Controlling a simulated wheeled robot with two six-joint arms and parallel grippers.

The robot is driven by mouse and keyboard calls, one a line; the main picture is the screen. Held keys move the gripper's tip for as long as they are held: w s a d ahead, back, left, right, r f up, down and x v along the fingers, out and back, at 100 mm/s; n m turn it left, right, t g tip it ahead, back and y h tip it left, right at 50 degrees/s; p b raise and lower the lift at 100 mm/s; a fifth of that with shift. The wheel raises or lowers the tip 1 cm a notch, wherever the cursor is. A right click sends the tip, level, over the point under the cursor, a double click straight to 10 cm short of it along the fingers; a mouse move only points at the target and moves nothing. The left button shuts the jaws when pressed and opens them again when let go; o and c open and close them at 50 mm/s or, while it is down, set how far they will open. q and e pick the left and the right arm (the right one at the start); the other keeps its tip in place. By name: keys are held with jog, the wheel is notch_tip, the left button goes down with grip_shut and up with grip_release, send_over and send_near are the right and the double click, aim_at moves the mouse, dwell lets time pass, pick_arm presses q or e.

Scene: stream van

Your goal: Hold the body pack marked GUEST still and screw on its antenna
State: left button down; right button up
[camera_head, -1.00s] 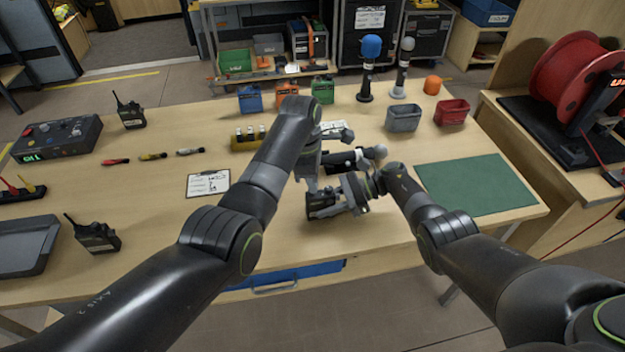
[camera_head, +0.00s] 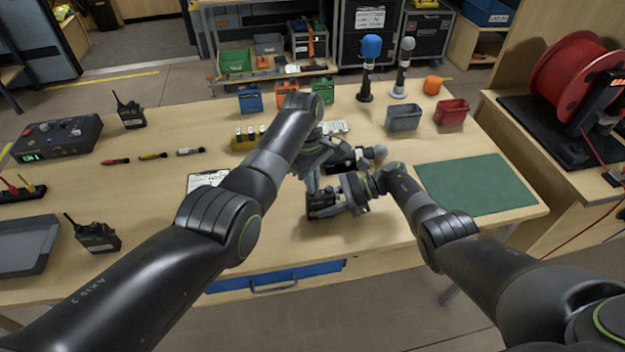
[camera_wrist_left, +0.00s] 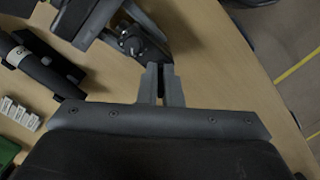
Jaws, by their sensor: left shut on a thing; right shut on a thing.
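A dark body pack (camera_head: 322,203) is held just above the front middle of the table; I cannot read any marking on it. My right gripper (camera_head: 348,192) is shut on the body pack from the right, with the hold partly hidden. My left gripper (camera_head: 313,184) is above the pack, with its fingers pointing down. In the left wrist view its fingers (camera_wrist_left: 161,84) are close together on something thin and dark, likely the antenna, mostly hidden between them. I cannot tell whether the antenna is seated in the pack.
A handheld microphone (camera_head: 345,160) lies just behind the grippers. Two other packs with antennas, one at the back left (camera_head: 130,112) and one at the front left (camera_head: 96,236), stand on the table. A green mat (camera_head: 475,184) on the right is clear.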

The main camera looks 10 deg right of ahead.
pick_arm(q)
jog(key=shift+m, duration=0.7)
jog(key=m, duration=0.4)
jog(key=shift+y, duration=0.3)
jog(key=c, duration=1.7)
grip_release()
jog(key=n, duration=0.4)
